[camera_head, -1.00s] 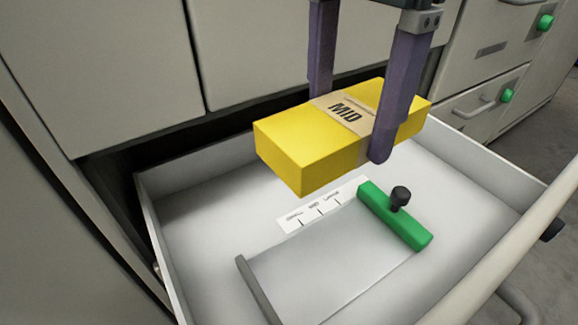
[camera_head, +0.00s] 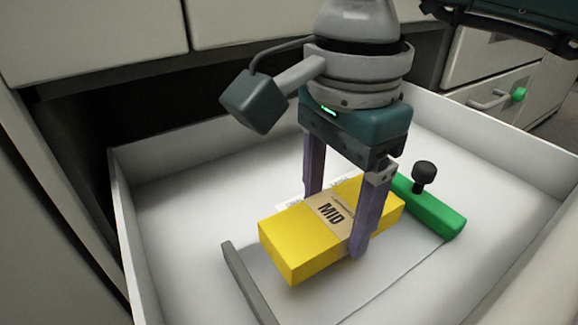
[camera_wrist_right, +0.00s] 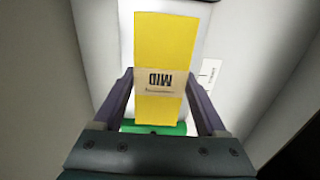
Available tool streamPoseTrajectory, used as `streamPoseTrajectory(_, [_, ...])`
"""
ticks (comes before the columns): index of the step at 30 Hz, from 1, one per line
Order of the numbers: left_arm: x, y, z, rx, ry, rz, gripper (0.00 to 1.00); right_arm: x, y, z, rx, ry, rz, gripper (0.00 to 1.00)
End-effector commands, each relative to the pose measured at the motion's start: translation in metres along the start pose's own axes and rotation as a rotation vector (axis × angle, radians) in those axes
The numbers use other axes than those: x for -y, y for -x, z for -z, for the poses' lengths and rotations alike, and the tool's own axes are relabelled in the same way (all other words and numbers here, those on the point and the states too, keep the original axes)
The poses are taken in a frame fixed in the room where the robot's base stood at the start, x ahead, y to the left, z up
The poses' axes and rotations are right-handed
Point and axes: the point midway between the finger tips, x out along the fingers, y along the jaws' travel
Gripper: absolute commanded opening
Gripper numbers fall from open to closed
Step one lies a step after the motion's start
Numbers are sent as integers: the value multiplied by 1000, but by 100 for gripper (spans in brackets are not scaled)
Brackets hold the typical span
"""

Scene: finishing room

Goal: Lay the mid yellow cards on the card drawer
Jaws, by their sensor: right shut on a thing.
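The mid yellow cards (camera_head: 290,245) are a yellow block with a tan band marked "MID". My right gripper (camera_head: 335,225) is shut on the cards across the band, one finger on each long side. The cards also show between the fingers in the right wrist view (camera_wrist_right: 165,45). The card drawer (camera_head: 180,225) is open and white inside. The cards are low over its floor, between a grey bar (camera_head: 245,285) and a green block; I cannot tell whether they touch the floor. My left gripper is not in view.
The green block (camera_head: 430,207) with a black knob (camera_head: 424,175) stands right of the cards. A white label strip (camera_head: 290,205) is partly hidden behind them. The drawer walls surround this space.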

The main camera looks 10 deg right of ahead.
Motion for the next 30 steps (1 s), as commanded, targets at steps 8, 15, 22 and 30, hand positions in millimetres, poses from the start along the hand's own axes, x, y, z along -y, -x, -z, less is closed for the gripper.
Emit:
streamPoseTrajectory(8, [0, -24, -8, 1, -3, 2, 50, 0, -42, 0, 1, -1, 0, 6])
streamPoseTrajectory(15, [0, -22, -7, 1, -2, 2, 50, 0, -40, 0, 0, 0, 1, 6])
streamPoseTrajectory(22, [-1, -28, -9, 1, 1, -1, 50, 0, -48, 0, -1, -1, 0, 6])
streamPoseTrajectory(30, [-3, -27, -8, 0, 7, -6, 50, 0, -47, 0, 0, -1, -1, 100])
